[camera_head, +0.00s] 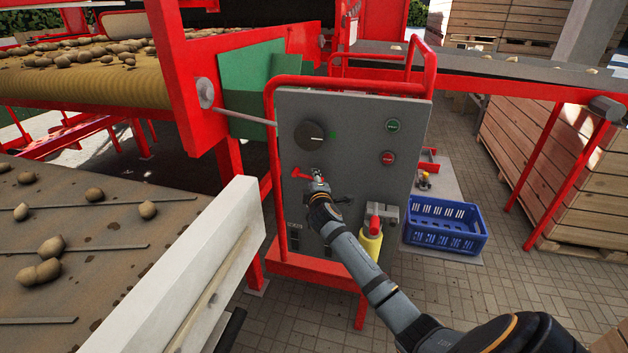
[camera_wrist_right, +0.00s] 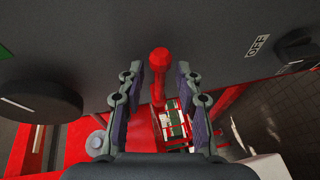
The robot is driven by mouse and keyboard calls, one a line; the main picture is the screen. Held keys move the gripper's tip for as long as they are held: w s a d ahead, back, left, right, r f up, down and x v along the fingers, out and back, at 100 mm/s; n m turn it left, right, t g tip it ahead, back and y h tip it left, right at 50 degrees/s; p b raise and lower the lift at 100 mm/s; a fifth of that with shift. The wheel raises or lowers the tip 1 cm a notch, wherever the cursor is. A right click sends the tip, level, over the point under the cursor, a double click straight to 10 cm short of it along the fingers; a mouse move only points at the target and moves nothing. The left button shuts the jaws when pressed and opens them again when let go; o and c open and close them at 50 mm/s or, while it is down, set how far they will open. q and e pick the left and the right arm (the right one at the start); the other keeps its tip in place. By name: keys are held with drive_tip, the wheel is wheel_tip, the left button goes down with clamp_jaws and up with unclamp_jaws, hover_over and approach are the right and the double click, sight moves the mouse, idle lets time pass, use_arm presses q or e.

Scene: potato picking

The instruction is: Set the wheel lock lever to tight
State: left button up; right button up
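A red lever (camera_head: 301,175) sits on the front of the grey control panel (camera_head: 350,112), below a large black dial. My right gripper (camera_head: 318,177) is at the panel, beside the lever's visible red part, and hides some of it. In the right wrist view the red lever (camera_wrist_right: 159,62) stands between the two fingers of my right gripper (camera_wrist_right: 160,85). The fingers are apart, with a gap on each side of the lever. I cannot read a tight or loose marking. My left gripper is not in view.
The black dial (camera_head: 314,136) and green (camera_head: 392,126) and red (camera_head: 388,158) buttons are on the panel. A yellow, red-topped object (camera_head: 371,241) is at its lower right. A blue crate (camera_head: 445,241) stands right. A potato conveyor (camera_head: 75,255) with a white side wall (camera_head: 222,262) lies left.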

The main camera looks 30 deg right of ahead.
clamp_jaws()
drive_tip(key=shift+f, duration=0.15)
